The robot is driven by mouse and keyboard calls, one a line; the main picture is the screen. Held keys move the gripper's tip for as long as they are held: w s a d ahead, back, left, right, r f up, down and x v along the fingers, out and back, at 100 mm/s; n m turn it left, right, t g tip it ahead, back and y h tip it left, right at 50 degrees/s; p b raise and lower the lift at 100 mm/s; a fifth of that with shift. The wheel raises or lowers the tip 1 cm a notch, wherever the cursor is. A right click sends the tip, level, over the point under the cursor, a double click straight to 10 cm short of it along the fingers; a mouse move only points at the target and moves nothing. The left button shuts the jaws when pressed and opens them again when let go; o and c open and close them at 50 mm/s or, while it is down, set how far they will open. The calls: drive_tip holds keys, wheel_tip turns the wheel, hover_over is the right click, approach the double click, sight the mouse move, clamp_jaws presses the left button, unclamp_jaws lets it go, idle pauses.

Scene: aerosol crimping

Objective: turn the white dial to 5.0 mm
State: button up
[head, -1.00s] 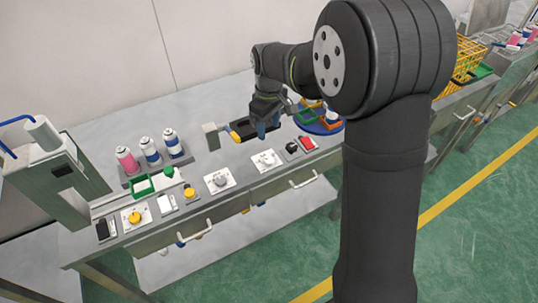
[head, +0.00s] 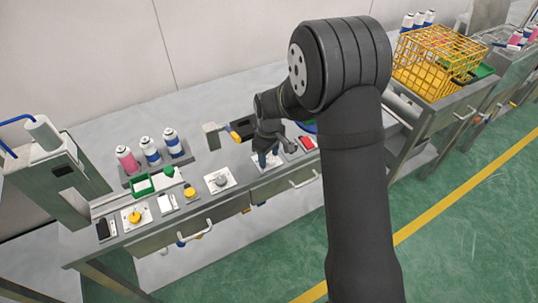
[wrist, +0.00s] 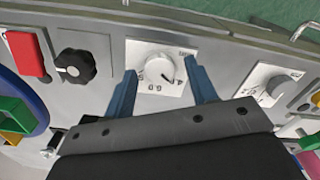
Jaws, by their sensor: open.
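A white dial (wrist: 158,68) sits on a pale square plate with printed scale marks, in the middle of the wrist view. Its setting is too small to read with certainty. My gripper (wrist: 163,74) is open, with one blue finger on each side of the dial's plate. I cannot tell whether the fingers touch anything. In the head view my gripper (head: 267,158) is low over the same plate at the panel's front and hides most of the dial. A second, similar pale dial (wrist: 275,86) is right of the fingers, and it also shows in the head view (head: 217,180).
A black knob (wrist: 75,66) and a red switch (wrist: 25,54) lie left of the dial in the wrist view. Several spray cans (head: 150,150), a green tray (head: 142,186) and a yellow knob (head: 134,217) are on the left in the head view. A yellow basket (head: 437,62) stands at right.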

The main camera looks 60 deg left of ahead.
drive_tip(key=shift+c, duration=0.4)
drive_tip(key=c, duration=0.9)
drive_tip(key=shift+m, duration=0.3)
drive_tip(key=m, duration=0.4)
drive_tip(key=shift+w+m, duration=0.1)
drive_tip(key=shift+m, duration=2.4)
drive_tip(key=o, duration=1)
